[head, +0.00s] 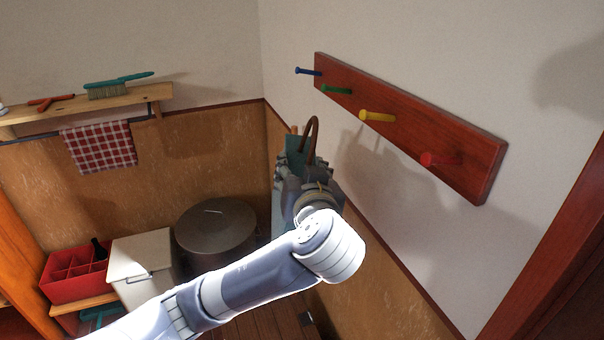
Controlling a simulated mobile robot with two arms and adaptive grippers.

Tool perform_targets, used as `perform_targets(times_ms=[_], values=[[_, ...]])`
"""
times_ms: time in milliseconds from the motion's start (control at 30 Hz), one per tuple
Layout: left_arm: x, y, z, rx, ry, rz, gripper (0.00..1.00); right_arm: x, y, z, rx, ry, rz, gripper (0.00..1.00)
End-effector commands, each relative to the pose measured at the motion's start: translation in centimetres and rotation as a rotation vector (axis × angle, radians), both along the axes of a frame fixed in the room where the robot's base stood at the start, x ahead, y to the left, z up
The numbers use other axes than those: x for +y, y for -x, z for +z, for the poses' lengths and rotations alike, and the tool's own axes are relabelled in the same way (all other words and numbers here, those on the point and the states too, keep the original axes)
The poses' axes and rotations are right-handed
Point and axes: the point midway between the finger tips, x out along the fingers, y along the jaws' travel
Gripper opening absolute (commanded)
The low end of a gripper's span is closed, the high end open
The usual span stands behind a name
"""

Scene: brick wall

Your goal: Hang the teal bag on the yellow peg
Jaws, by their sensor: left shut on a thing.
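The wooden peg rail on the right wall carries the yellow peg (376,116), which is bare. My left gripper (298,172) comes in from the left and is shut on the teal bag (294,149). The bag's brown looped handle (313,128) stands up above the gripper. The handle is to the left of the yellow peg in the picture and apart from it. Most of the bag is hidden behind the gripper and my arm. My right gripper is not in view.
A blue peg (308,72), a green peg (336,90) and a red peg (440,159) share the red-brown rail (480,165). A shelf (140,98) with a teal brush is on the back wall. A dark round bin (216,236) stands below.

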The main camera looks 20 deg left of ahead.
Motion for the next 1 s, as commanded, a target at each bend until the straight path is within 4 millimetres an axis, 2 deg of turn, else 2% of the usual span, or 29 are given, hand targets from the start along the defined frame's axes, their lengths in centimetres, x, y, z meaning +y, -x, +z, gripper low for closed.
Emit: perform_targets(times_ms=[33, 200, 1000], values=[[0.0, 0.0, 1.1, -0.007, -0.004, 0.005, 0.0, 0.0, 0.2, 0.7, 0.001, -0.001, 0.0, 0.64], [0.0, 0.0, 1.7, -0.008, -0.011, 0.017, 0.0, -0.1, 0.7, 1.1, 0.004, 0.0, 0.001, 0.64], [-2.5, -2.6, 1.4, -0.008, -0.011, 0.017, 0.0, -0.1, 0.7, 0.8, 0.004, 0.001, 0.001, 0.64]])
